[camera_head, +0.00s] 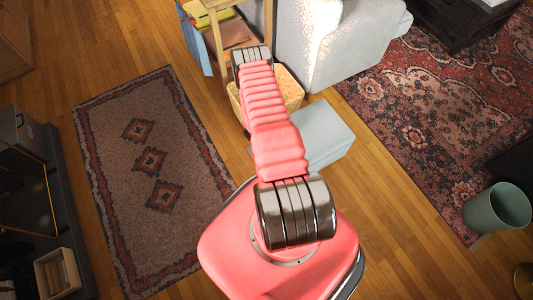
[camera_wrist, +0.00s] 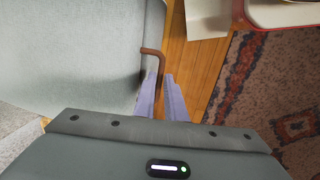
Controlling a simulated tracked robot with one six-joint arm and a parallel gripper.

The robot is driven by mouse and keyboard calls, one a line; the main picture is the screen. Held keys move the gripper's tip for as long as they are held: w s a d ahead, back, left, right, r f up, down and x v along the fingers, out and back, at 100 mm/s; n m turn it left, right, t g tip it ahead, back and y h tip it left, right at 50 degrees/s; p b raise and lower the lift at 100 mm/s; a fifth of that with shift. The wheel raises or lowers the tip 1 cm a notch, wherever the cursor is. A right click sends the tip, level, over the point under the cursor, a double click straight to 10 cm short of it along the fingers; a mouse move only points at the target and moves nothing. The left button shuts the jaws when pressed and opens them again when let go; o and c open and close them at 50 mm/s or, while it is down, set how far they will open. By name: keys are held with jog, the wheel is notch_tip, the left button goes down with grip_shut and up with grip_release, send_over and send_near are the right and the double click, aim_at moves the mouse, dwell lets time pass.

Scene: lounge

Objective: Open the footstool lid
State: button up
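The footstool (camera_head: 325,135) is a pale blue-grey box on the wood floor, partly hidden behind my pink arm in the head view. In the wrist view a large blue-grey surface, seemingly the footstool (camera_wrist: 70,55), fills the left side. A thin brown bent handle (camera_wrist: 152,52) sticks out from its right edge. My gripper (camera_wrist: 161,75) has its two purple fingers at the handle, with the handle's lower part between them. The gap between the fingers is narrow. Whether they press on the handle is not clear. The lid's seam is not visible.
A patterned rug (camera_head: 150,150) lies left, and a larger red rug (camera_head: 425,110) lies right. A wicker basket (camera_head: 289,88), a wooden shelf (camera_head: 223,50) and a grey armchair (camera_head: 335,40) stand behind the footstool. A green bin (camera_head: 497,208) stands at right. Bare floor lies right of the footstool.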

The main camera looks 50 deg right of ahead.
grip_shut()
dwell(0.9)
jog(key=shift+r, duration=0.15)
